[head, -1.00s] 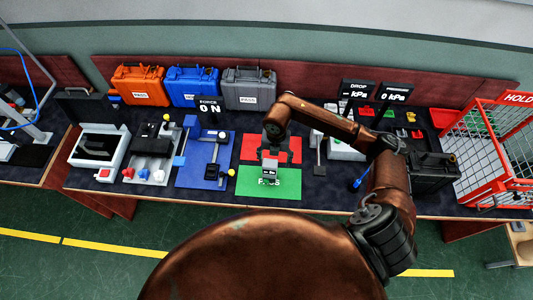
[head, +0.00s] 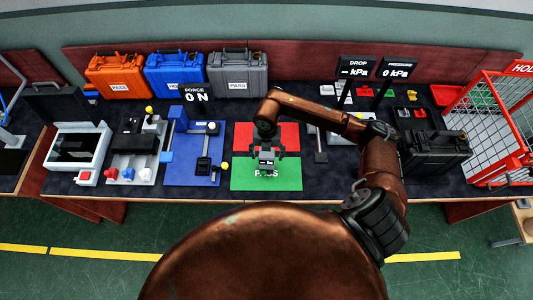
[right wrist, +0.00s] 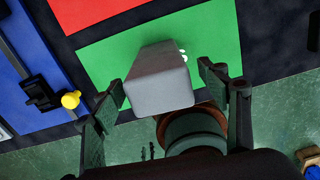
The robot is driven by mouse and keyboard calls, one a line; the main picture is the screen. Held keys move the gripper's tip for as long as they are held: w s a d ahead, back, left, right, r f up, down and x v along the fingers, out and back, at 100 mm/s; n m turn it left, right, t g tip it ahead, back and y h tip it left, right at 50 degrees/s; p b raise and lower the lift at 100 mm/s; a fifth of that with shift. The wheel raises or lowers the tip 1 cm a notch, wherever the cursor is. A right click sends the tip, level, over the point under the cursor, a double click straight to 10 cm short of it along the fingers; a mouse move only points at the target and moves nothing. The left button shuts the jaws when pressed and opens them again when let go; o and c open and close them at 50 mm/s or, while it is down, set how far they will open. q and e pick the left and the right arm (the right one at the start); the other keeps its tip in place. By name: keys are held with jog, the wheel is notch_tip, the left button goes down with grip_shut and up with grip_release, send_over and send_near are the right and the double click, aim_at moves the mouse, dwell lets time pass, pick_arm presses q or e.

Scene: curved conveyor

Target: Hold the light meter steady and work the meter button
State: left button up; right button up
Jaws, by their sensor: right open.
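The light meter, a small grey box with a dark display (head: 267,162), stands on the green PASS mat (head: 285,182). The display is too small to read, and I cannot make out the meter button. My right gripper (head: 267,150) is open above the meter, with a finger to each side. In the right wrist view the grey box (right wrist: 160,82) lies between the spread fingers of the right gripper (right wrist: 165,88), with gaps on both sides. My left gripper is not in view.
A red mat (head: 251,134) lies behind the green one. A blue fixture with a yellow knob (head: 226,166) stands close on the left. A black case (head: 435,150) and a red wire cage (head: 490,150) are at the right. Cases line the back.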

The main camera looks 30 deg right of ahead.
notch_tip(320, 180, down, 5)
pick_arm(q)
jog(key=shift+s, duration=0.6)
pick_arm(e)
jog(key=shift+f, duration=0.8)
jog(key=shift+c, duration=0.2)
jog(key=c, duration=1.3)
jog(key=o, duration=0.7)
jog(key=c, duration=1)
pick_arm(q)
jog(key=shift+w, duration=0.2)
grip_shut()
